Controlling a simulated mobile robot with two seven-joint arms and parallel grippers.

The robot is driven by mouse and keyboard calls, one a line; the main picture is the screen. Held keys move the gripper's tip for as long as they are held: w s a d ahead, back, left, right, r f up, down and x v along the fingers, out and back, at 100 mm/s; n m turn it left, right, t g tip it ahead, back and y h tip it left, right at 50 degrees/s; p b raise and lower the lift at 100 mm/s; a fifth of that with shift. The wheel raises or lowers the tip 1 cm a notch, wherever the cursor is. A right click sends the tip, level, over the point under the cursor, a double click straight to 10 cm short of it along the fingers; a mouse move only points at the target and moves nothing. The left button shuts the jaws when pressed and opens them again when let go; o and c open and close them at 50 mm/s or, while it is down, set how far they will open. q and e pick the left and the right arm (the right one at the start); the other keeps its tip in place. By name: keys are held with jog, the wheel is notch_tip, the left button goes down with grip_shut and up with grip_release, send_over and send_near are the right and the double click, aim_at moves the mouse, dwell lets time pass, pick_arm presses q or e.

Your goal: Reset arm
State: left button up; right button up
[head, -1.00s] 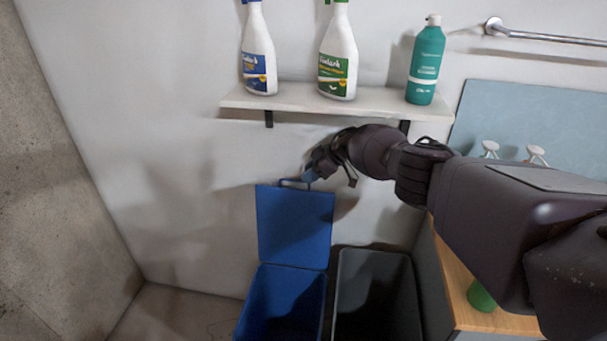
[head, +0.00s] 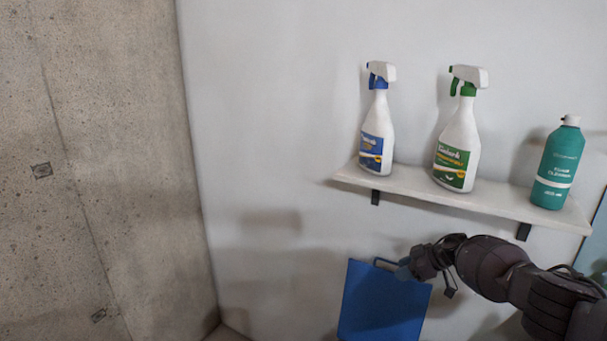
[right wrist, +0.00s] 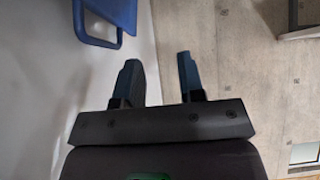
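My right gripper (head: 404,271) is beside the top edge of the upright blue lid (head: 380,305) in the head view. In the right wrist view its two fingers (right wrist: 158,72) stand apart with nothing between them. The lid's loop handle also shows there (right wrist: 100,40), left of the fingers and outside them. In the head view the handle is partly overlapped by the gripper. My left gripper is in neither view.
A wall shelf (head: 490,203) above my right arm holds a blue-labelled spray bottle (head: 376,135), a green-labelled spray bottle (head: 458,145) and a teal bottle (head: 558,165). A concrete wall (head: 90,160) stands at left. Open air lies left of the lid.

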jog(key=s+a+f+m+t+y, duration=0.3)
jog(key=s+a+f+t, duration=0.3)
jog(key=s+a+f, duration=1.05)
jog(key=s+d+r+m+h, duration=0.1)
jog(key=s+d+m+h, duration=0.1)
jog(key=s, duration=0.7)
jog(key=s+d+r+m+h, duration=0.2)
jog(key=s+d+h, duration=0.3)
jog(key=s, duration=0.4)
jog(key=s+d+r+m+h, duration=0.2)
jog(key=s+d+m+h, duration=0.1)
jog(key=s, duration=0.6)
jog(key=shift+s+d+m+h, duration=0.25)
jog(key=shift+d+m+h, duration=0.15)
jog(key=shift+d+h, duration=0.35)
